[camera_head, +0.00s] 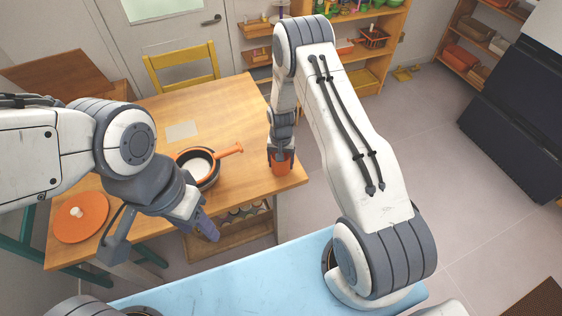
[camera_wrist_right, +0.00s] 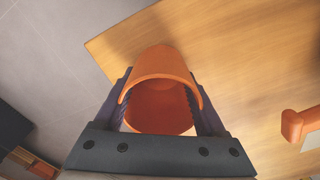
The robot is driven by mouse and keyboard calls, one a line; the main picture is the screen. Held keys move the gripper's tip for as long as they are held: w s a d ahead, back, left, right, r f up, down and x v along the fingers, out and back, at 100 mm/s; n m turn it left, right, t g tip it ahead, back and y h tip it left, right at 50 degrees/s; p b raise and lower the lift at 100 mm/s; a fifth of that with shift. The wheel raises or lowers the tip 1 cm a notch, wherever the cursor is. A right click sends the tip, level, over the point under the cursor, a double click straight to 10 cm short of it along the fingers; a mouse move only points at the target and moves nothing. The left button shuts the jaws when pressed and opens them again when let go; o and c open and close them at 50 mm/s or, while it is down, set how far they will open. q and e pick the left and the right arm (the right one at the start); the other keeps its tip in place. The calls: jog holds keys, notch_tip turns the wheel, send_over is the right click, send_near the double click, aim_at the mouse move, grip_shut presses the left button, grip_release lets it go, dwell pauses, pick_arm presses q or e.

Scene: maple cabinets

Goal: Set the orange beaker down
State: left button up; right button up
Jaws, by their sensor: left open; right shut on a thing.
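The orange beaker (camera_head: 281,164) is at the right end of the wooden table (camera_head: 235,95), near its corner. My right gripper (camera_head: 281,154) points down and is shut on the beaker. In the right wrist view the beaker (camera_wrist_right: 162,85) sits between the two fingers (camera_wrist_right: 160,115), with its open mouth toward the camera. I cannot tell whether its base touches the table. My left gripper (camera_head: 165,229) is open and empty, in front of the table's near edge.
A dark pan (camera_head: 208,182) with an orange handle (camera_head: 228,151) stands left of the beaker. An orange disc with a pale knob (camera_head: 82,217) lies at the table's left. A yellow chair (camera_head: 180,60) stands behind. Bare tabletop lies behind the beaker.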

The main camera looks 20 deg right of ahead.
jog(key=shift+f, duration=0.25)
jog(key=o, duration=1.5)
jog(key=shift+r, duration=0.1)
